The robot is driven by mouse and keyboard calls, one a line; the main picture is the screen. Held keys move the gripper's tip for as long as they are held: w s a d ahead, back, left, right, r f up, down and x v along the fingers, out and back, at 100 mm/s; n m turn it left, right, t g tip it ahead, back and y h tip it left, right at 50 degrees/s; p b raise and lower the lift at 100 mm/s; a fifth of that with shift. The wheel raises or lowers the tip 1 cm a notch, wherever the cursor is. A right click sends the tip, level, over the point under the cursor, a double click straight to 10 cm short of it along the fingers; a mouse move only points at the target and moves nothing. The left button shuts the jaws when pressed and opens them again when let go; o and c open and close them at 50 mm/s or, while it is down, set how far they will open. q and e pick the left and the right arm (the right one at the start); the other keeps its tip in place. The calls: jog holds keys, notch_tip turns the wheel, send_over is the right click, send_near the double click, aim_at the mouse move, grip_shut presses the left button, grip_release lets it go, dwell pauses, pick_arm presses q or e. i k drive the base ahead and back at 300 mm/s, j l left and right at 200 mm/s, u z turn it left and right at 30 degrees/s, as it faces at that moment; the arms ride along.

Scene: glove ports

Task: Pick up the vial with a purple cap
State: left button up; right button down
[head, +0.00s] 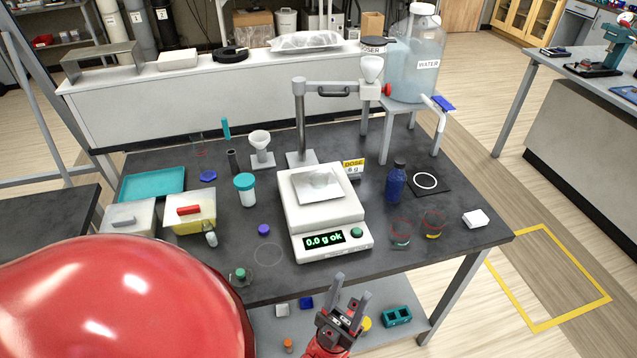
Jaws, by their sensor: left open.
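A small round purple cap (264,229) shows on the dark table (400,265), left of the white scale. I see it from above and cannot tell whether a vial body is under it. My left gripper (351,286) is in the lower middle of the head view, by the table's front edge, to the right of and nearer than the purple cap. Its two fingers are apart with nothing between them. My right gripper is not in view.
The scale (356,246) reads 0.0 g. A green-capped vial (240,277) stands at the front edge; a small vial (211,238) is near the yellow box (188,226). A teal-lidded jar (246,190), blue bottle (396,182) and two glasses (400,235) (433,225) stand around.

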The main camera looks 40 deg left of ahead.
aim_at(208, 229)
jog(key=u, duration=1.45)
